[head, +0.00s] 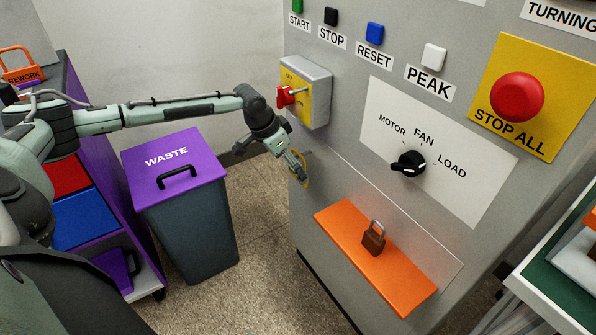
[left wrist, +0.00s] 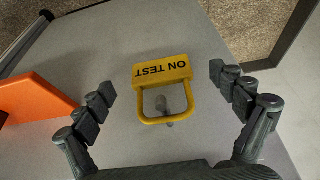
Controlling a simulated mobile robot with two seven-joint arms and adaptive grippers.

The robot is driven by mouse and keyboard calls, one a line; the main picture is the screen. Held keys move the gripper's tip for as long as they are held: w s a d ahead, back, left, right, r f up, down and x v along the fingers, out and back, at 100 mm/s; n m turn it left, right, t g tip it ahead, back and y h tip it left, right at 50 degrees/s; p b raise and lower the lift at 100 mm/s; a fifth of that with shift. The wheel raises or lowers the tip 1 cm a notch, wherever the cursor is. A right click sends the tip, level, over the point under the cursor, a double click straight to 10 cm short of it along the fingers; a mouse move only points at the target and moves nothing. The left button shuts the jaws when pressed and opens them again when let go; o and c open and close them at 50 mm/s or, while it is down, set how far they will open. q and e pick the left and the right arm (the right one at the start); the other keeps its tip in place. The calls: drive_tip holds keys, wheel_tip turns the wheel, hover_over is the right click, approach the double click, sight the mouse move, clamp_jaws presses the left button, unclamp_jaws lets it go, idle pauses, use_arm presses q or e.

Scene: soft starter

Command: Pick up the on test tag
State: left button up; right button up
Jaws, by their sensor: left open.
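The yellow on test tag (left wrist: 163,72) hangs by its loop on a small peg (left wrist: 162,104) on the grey panel in the left wrist view, its lettering upside down there. In the head view only a sliver of the tag (head: 305,169) shows behind my left gripper (head: 296,166), at the panel's left edge. In the left wrist view my left gripper (left wrist: 163,92) is open, with one finger on each side of the tag. Neither finger appears to touch it. My right gripper is in neither view.
A red-handled switch box (head: 318,95) juts out above. A purple-lidded waste bin (head: 185,210) stands left.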

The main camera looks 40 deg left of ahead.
sight(306, 185)
use_arm(q)
drive_tip(key=shift+w+d+f, duration=0.25)
drive_tip(key=shift+w+f, duration=0.35)
drive_tip(key=shift+f, duration=0.1)
drive_tip(key=shift+w+d+f, duration=0.25)
drive_tip(key=shift+w+f, duration=0.35)
drive_tip(key=shift+f, duration=0.1)
drive_tip(key=shift+c, duration=0.6)
drive_tip(key=c, duration=1)
drive_tip(key=shift+r, duration=0.1)
